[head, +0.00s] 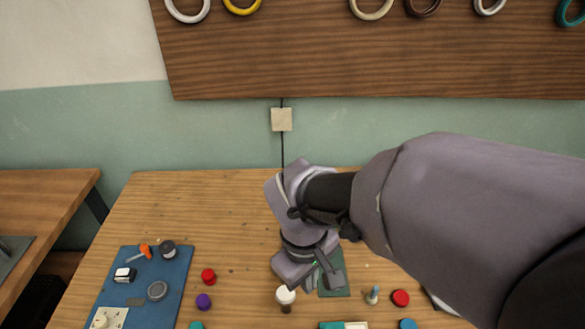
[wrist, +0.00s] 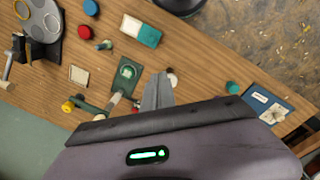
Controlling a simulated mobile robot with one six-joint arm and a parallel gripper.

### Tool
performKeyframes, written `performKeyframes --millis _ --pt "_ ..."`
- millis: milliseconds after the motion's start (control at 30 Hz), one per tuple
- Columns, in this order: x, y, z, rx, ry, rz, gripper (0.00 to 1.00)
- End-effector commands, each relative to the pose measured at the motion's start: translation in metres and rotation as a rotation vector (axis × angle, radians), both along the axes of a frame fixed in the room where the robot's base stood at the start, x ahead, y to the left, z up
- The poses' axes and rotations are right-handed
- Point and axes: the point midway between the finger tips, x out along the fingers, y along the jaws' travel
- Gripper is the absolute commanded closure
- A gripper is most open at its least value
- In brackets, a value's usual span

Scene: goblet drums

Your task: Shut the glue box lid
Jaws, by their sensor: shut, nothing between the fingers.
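No box with a clearly raised lid shows, and I cannot tell for sure which thing is the glue box. A small green and white block (wrist: 140,31) lies on the table in the wrist view; its edge shows at the bottom of the head view (head: 343,325). A dark green flat piece (wrist: 127,73) lies nearer my gripper, and also shows in the head view (head: 334,286), partly hidden by my gripper. My gripper (wrist: 157,92) is shut and empty, just beside that green piece. In the head view my gripper (head: 312,280) points down over the table.
A white-topped jar (head: 285,295) stands close to my gripper. Red (head: 400,298) and purple (head: 204,301) caps are scattered around. A blue board (head: 151,275) with small items lies at left. The table (head: 160,205) is clear toward the back left.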

Motion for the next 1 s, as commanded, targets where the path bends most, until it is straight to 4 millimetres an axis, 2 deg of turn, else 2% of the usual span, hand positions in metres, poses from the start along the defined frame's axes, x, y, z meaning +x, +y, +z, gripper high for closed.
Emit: performKeyframes --millis 33,100,200,267,467,833,1000 --pt "0.003 0.016 -0.024 -0.074 0.074 0.176 1.0" --pt "0.006 0.033 -0.056 -0.161 0.15 0.397 1.0" --pt "0.006 0.047 -0.089 -0.239 0.224 0.61 1.0" --pt "0.005 0.051 -0.1 -0.264 0.248 0.677 1.0" --pt "0.004 0.046 -0.127 -0.275 0.262 0.709 1.0" --pt "-0.002 0.016 -0.203 -0.274 0.262 0.703 1.0" --pt "-0.005 -0.01 -0.201 -0.272 0.259 0.702 1.0"
